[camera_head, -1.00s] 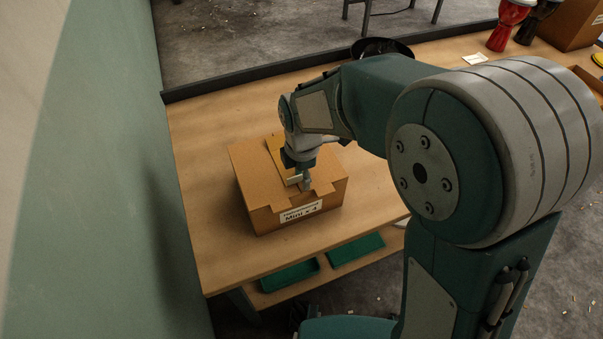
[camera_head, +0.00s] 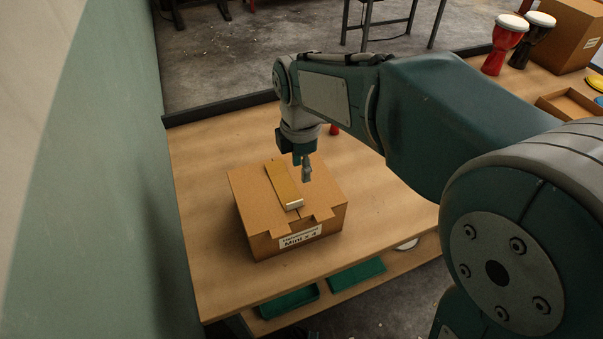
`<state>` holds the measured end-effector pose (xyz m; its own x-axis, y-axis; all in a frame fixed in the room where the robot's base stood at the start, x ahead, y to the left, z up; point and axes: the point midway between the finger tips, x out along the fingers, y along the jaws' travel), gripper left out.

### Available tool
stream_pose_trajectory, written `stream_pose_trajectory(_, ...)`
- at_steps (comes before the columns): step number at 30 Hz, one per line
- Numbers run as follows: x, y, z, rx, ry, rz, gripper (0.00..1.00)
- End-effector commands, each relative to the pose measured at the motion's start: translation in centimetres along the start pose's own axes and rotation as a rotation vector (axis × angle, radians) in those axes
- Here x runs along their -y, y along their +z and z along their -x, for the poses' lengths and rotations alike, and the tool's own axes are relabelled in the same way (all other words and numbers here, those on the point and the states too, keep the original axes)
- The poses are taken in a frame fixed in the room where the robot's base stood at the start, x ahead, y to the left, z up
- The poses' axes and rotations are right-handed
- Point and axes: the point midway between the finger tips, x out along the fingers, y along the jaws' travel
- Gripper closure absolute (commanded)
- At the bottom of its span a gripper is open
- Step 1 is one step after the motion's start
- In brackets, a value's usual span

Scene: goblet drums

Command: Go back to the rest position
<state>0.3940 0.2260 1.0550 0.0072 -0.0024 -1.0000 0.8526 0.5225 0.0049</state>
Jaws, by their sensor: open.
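My gripper (camera_head: 304,170) hangs from my raised arm above the cardboard box, pointing down. It is open with nothing between its fingers. The closed cardboard box (camera_head: 252,203) stands on the left part of the wooden table, with a white label on its front. A yellow-brown strip (camera_head: 283,184) with a pale end lies along its top, to the left of the gripper and apart from it.
A red goblet drum (camera_head: 503,45), a black goblet drum (camera_head: 533,38) and another cardboard box (camera_head: 568,32) stand at the far right of the wooden table (camera_head: 205,150). Green trays (camera_head: 357,274) sit on a lower shelf. A green wall (camera_head: 110,180) borders the left.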

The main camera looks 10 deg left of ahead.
Motion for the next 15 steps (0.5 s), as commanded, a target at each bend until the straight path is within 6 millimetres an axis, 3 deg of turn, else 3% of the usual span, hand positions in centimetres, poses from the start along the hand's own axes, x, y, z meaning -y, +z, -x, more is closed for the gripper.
stream_pose_trajectory(9,0.5,0.6,0.7,0.000,0.012,-0.044,0.51)
stream_pose_trajectory(11,1.3,1.5,1.4,-0.001,0.032,-0.121,0.51)
stream_pose_trajectory(15,4.8,4.6,3.5,-0.011,0.106,-0.430,0.51)
